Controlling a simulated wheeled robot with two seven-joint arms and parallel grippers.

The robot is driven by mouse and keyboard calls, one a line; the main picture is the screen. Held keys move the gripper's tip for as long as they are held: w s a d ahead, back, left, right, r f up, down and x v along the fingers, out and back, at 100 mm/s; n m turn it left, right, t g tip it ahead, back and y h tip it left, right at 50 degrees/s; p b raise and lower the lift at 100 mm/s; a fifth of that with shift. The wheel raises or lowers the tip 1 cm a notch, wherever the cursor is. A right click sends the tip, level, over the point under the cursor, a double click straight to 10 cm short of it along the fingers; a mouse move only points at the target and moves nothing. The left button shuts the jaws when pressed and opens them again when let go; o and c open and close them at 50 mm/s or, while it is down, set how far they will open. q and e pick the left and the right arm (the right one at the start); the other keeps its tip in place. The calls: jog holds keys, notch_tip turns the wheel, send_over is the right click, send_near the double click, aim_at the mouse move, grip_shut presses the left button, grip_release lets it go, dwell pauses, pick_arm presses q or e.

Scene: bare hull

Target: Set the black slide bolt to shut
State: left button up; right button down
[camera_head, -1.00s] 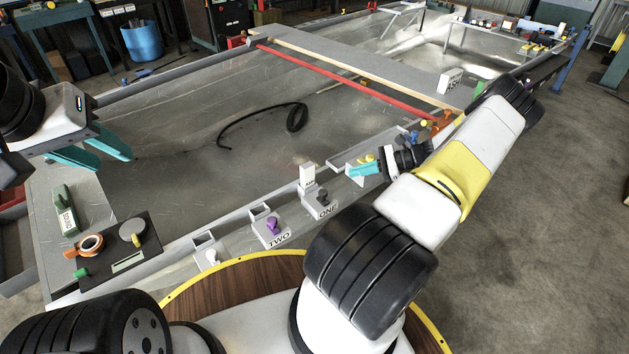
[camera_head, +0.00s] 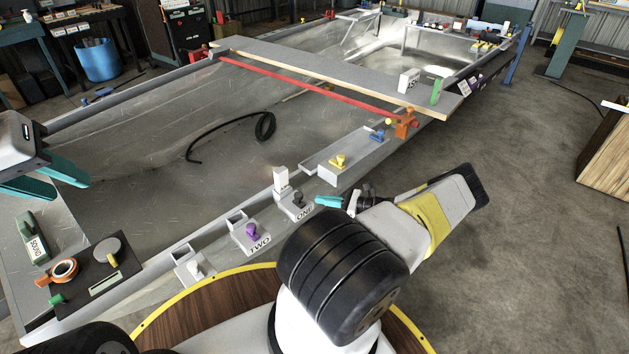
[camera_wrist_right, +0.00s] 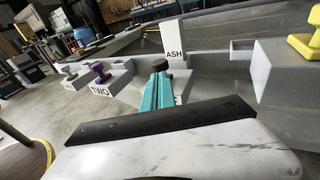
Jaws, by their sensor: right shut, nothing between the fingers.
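The black slide bolt's knob (camera_head: 298,197) stands on the grey block labelled ONE on the near rim of the hull. In the right wrist view the black knob (camera_wrist_right: 160,64) shows just past my right fingertips. My right gripper (camera_head: 320,201) is shut and empty, its turquoise fingers to the right of the knob and pointing at it; they also fill the middle of the right wrist view (camera_wrist_right: 158,85). I cannot tell whether they touch it. My left gripper (camera_head: 72,191) is open and empty, at the far left above the hull corner.
A purple knob (camera_head: 252,230) on the block labelled TWO and a white knob (camera_head: 195,267) lie to the left. A yellow knob (camera_head: 338,161) stands on a grey box to the right. A black hose (camera_head: 235,128) lies inside the hull.

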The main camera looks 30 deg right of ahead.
aim_at(299, 199)
jog(key=x, duration=0.4)
jog(key=shift+w+a, duration=0.25)
jog(key=shift+w, duration=0.05)
jog(key=w, duration=0.2)
jog(key=w+a, duration=0.1)
jog(key=shift+w+a, duration=0.1)
jog(key=shift+w, duration=0.7)
jog(key=shift+a, duration=0.1)
jog(key=shift+r, duration=0.1)
